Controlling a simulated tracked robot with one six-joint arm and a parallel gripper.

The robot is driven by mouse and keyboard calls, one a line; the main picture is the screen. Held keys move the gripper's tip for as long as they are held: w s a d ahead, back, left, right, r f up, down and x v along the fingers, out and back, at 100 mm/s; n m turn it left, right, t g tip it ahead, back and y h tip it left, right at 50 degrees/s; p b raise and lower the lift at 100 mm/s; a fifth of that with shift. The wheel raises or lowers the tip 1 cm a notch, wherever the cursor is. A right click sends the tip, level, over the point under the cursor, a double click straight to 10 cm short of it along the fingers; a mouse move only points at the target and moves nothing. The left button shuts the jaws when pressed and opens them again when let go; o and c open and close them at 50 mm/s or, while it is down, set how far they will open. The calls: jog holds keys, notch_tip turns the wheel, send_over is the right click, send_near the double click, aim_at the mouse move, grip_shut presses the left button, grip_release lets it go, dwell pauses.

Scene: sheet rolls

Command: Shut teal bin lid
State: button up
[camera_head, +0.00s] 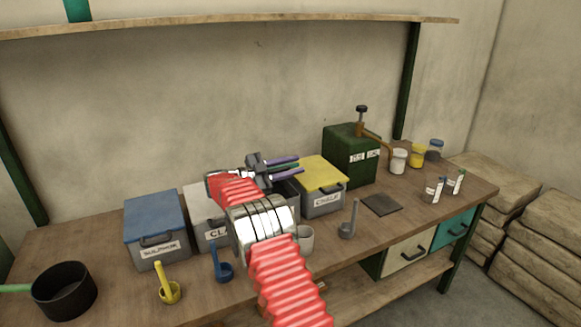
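I see no teal bin lid that I can make out. A grey bin (288,193) between the clay bin and the chalk bin is mostly hidden by my arm and gripper, and its lid cannot be made out. My gripper (296,165) is above this bin, its dark, purple-edged fingers pointing right towards the yellow-lidded chalk bin (320,175). The blue-lidded sulphur bin (155,222) is shut. The clay bin (202,209) has a pale top, partly behind my arm.
A green dispenser (348,160) stands right of the chalk bin, with jars (417,155) beyond. A black pan (64,290), yellow scoop (168,286), blue scoop (223,264), pale cup (305,239) and grey ladle (349,225) line the front. A teal drawer (455,231) is below the bench.

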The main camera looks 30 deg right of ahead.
jog(key=shift+a+r, duration=0.15)
jog(key=shift+a, duration=0.1)
jog(key=shift+a, duration=0.4)
jog(key=a, duration=1.3)
jog(key=shift+w+d, duration=0.1)
jog(key=shift+c, duration=0.2)
